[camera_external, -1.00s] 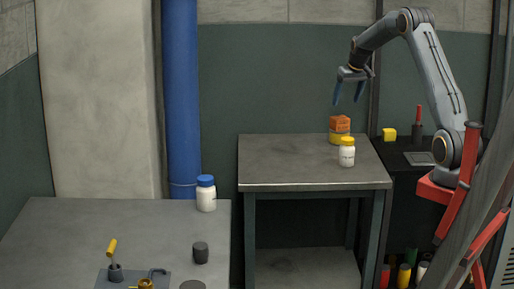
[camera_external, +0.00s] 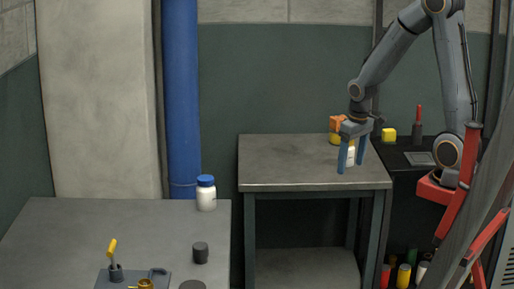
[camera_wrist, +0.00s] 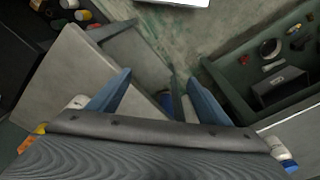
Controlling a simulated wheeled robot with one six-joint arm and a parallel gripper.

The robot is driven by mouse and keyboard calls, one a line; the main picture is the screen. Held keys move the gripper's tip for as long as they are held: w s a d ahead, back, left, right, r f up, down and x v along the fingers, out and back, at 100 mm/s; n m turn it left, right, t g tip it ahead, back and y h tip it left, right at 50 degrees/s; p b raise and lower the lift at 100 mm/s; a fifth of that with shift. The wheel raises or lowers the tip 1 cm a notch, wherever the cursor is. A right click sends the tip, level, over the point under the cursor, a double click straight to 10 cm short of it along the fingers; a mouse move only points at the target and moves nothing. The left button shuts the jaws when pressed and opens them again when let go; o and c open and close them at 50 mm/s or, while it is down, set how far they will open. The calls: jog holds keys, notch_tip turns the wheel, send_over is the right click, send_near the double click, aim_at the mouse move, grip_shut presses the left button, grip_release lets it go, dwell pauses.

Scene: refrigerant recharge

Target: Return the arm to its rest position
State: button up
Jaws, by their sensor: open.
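My arm is bent, its elbow high at the upper right and its forearm slanting down to the left. My gripper (camera_external: 351,168) points down with its blue fingers apart, over the right part of the small grey table (camera_external: 285,171). In the external view, a white bottle (camera_external: 350,156) shows between the fingers; I cannot tell whether they touch it. An orange box (camera_external: 337,123) on a yellow item stands just behind, partly hidden by the gripper. In the wrist view, the spread fingers (camera_wrist: 160,76) have no object clearly held between them.
A blue-capped white bottle (camera_external: 206,195) and a dark cup (camera_external: 201,252) stand on the left table (camera_external: 60,232). A yellow block (camera_external: 389,134) and a red-handled tool (camera_external: 419,125) are on the dark surface at right. A blue pipe (camera_external: 182,90) runs up the wall.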

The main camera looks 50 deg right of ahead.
jog(key=s+a+f, duration=0.1)
jog(key=s+a, duration=0.1)
jog(key=s, duration=0.4)
jog(key=shift+a+f, duration=0.15)
jog(key=shift+a, duration=0.05)
